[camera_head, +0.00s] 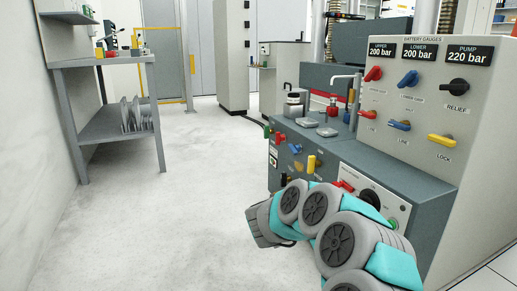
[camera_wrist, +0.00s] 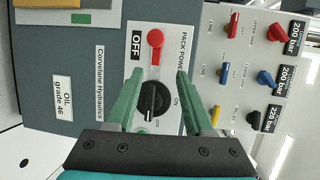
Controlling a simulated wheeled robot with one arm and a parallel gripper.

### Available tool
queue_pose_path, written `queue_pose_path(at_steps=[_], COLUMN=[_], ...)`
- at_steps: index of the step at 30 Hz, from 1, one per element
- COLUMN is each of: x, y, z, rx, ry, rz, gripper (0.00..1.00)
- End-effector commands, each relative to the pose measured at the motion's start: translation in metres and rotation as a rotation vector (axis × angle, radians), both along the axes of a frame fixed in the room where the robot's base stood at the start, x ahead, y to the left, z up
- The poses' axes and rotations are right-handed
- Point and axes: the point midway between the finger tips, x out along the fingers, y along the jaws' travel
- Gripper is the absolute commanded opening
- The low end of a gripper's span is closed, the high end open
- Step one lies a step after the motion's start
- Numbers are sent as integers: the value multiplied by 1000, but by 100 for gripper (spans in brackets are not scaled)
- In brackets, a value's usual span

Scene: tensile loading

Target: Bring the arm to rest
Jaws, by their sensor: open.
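My arm (camera_head: 340,235), grey and teal, reaches up from the bottom right in the head view, in front of the hydraulic console (camera_head: 425,185). My gripper (camera_wrist: 160,75) shows in the wrist view with two green fingers apart and nothing held between them. Beyond the fingers is the pack power panel with a black rotary knob (camera_wrist: 153,101) and a red lever (camera_wrist: 155,40) beside an "OFF" label. The knob appears between the fingers in the picture; I cannot tell how far away it is. The fingers are not discernible in the head view.
The gauge panel (camera_head: 470,110) carries red, blue, black and yellow handles and reads 200, 200 and 220 bar. Bottles and taps stand on the console top. A grey shelf (camera_head: 100,62) with plates stands at the left. The pale floor (camera_head: 170,220) between is clear.

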Motion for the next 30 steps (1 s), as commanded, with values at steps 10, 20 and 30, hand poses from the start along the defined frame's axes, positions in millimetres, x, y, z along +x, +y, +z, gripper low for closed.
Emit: queue_pose_path(at_steps=[10, 20, 30], x=[17, -98, -287], y=[142, 236, 210], z=[76, 79, 5], rx=[-48, -324, -601], ry=[155, 456, 999], rz=[737, 1331, 1759], gripper=[52, 52, 52])
